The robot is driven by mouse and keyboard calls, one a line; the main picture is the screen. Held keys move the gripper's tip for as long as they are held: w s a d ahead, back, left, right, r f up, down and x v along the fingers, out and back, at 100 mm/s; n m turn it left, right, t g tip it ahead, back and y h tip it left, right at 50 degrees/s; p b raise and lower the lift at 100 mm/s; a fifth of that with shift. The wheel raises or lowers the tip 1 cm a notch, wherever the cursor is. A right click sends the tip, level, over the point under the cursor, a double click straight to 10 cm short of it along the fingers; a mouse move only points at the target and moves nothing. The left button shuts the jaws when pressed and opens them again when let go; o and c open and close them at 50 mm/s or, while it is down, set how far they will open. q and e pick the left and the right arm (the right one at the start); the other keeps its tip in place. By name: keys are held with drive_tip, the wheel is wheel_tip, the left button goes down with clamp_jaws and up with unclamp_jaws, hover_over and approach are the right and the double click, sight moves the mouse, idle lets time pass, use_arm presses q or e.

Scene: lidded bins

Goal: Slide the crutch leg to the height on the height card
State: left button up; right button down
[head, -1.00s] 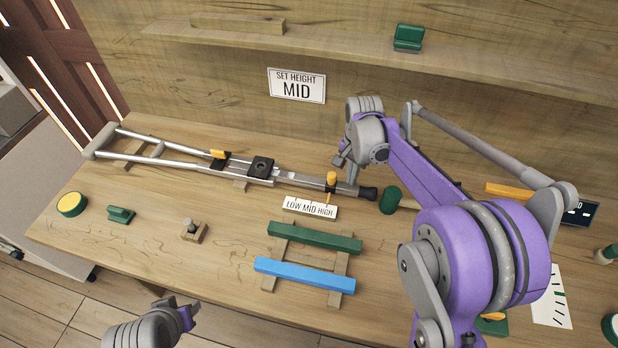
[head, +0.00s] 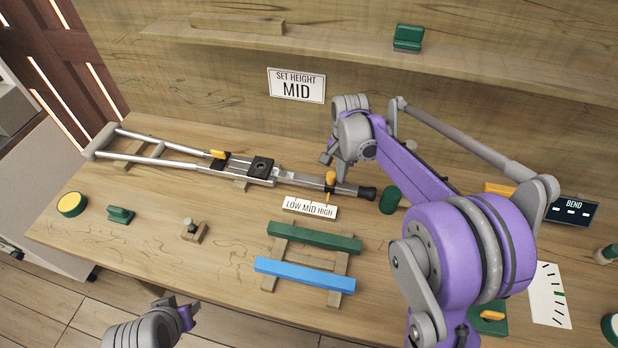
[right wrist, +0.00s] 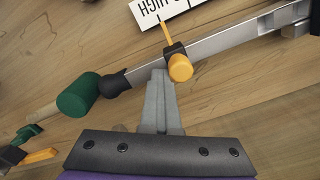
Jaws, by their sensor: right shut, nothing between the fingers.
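The crutch (head: 185,150) lies on the bench with its dark-tipped lower leg (head: 345,188) to the right. A yellow knob (head: 331,178) with a thin pointer sits on the leg, and it also shows in the right wrist view (right wrist: 180,68). The pointer is by HIGH on the LOW MID HIGH scale (head: 310,208). The height card (head: 297,86) on the wall reads SET HEIGHT MID. My right gripper (head: 328,160) is shut and empty; in the right wrist view its fingers (right wrist: 160,78) are beside the knob, on the leg-tip side. Contact is unclear. My left gripper (head: 188,312) is low at the front, its jaw opening unclear.
A green cylinder (head: 390,200) stands just right of the leg tip. A rack with green (head: 314,237) and blue bars (head: 304,274) lies in front of the scale. A yellow button (head: 72,204) and a green block (head: 120,215) are at the left.

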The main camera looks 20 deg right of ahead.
sight(326, 182)
drive_tip(key=shift+w+a, duration=0.55)
drive_tip(key=shift+a, duration=0.35)
drive_tip(key=shift+w+a, duration=0.5)
drive_tip(key=shift+a, duration=0.35)
drive_tip(key=shift+s+d, duration=0.45)
drive_tip(key=shift+d, duration=0.2)
drive_tip(key=shift+r+p, duration=1.8)
drive_tip(key=shift+r, duration=1.75)
use_arm(q)
drive_tip(key=r, duration=0.1)
drive_tip(key=w+r, duration=0.1)
drive_tip(key=r, duration=0.2)
drive_tip(key=shift+w+r, duration=0.3)
drive_tip(key=shift+s, duration=0.1)
use_arm(e)
drive_tip(key=s+a+f+n+t, duration=0.1)
drive_tip(key=s+a+n+t, duration=0.1)
drive_tip(key=s+n, duration=0.4)
drive_tip(key=s+a+n+t, duration=0.3)
drive_tip(key=s+n, duration=0.3)
drive_tip(key=s, duration=1.1)
drive_tip(key=shift+a+f+t, duration=0.3)
drive_tip(key=shift+a+f, duration=0.05)
